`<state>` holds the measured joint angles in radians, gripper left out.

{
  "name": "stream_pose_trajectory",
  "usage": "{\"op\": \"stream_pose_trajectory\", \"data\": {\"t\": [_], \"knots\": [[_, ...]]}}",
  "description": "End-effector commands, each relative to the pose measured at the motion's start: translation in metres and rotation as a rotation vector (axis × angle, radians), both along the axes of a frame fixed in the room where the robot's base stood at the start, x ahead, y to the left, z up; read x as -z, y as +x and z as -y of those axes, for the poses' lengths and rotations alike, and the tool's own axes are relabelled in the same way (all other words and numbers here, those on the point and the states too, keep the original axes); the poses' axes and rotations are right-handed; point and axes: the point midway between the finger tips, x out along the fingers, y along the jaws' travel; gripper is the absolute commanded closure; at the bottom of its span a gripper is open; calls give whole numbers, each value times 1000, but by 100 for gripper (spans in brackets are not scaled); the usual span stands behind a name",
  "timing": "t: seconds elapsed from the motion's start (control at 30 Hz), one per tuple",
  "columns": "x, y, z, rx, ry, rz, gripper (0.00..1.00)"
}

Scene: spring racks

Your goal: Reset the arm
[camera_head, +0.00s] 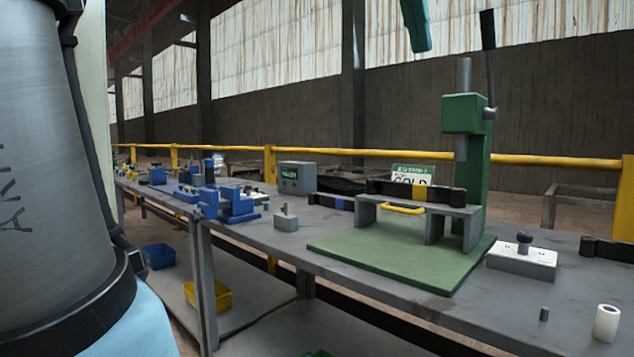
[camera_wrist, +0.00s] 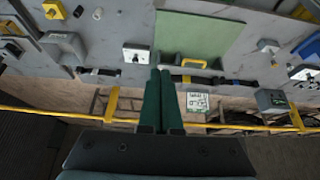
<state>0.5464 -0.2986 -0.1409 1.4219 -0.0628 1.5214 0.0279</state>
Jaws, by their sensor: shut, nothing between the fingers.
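My gripper (camera_wrist: 160,78) shows in the wrist view with its two dark green fingers side by side and touching, nothing between them. It hangs over the bench, with the green base plate beyond the fingertips. In the head view a teal piece at the top edge (camera_head: 416,25) looks like my gripper's fingers, high above the bench and left of the press; the rest is out of frame. My own arm fills the left side of the head view.
A green press (camera_head: 465,125) with a raised dark lever stands on a green plate (camera_head: 400,250) on the grey bench. A grey bridge with a yellow handle (camera_head: 402,209) sits there. A white block (camera_head: 522,262) and white cylinder (camera_head: 606,323) lie right. A yellow rail (camera_head: 330,151) runs behind.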

Motion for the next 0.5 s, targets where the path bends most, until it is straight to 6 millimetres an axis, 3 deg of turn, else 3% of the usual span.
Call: {"op": "stream_pose_trajectory", "data": {"t": [0.27, 0.5], "knots": [[40, 34, -1, -57, 17, -31, 100], [101, 76, -11, -140, 38, -70, 100]]}}
